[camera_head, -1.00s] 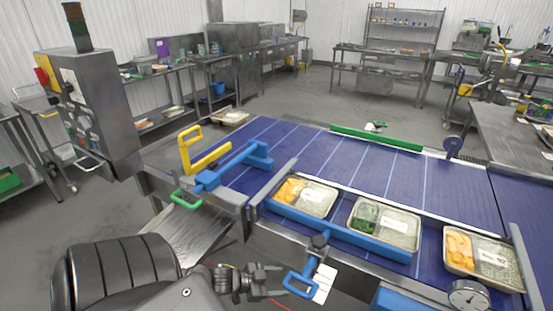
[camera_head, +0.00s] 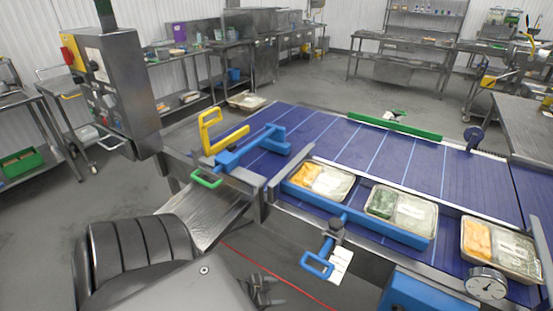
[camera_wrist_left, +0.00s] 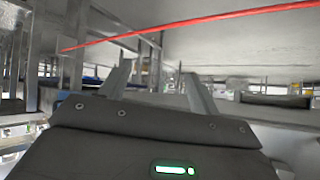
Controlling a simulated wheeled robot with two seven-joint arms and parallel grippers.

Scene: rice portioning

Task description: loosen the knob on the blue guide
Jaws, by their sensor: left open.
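The blue guide (camera_head: 384,225) is a long bar along the near side of the purple conveyor. A dark knob (camera_head: 337,228) stands on a clamp near its left end. A blue loop handle (camera_head: 317,265) and a white tag (camera_head: 340,264) hang below the knob. My left gripper (camera_head: 262,292) is low in front of the conveyor, left of the loop handle and apart from it. My own arm hides part of it. In the left wrist view the two fingers (camera_wrist_left: 158,88) stand apart with nothing between them. The knob cannot be made out there. My right gripper is not in view.
Food trays (camera_head: 325,181) sit on the conveyor (camera_head: 400,165) behind the guide. A second blue bar (camera_head: 250,150) and a yellow handle (camera_head: 218,137) are at the left. A red cable (camera_head: 280,274) runs near my gripper. A dial (camera_head: 486,284) is at the lower right.

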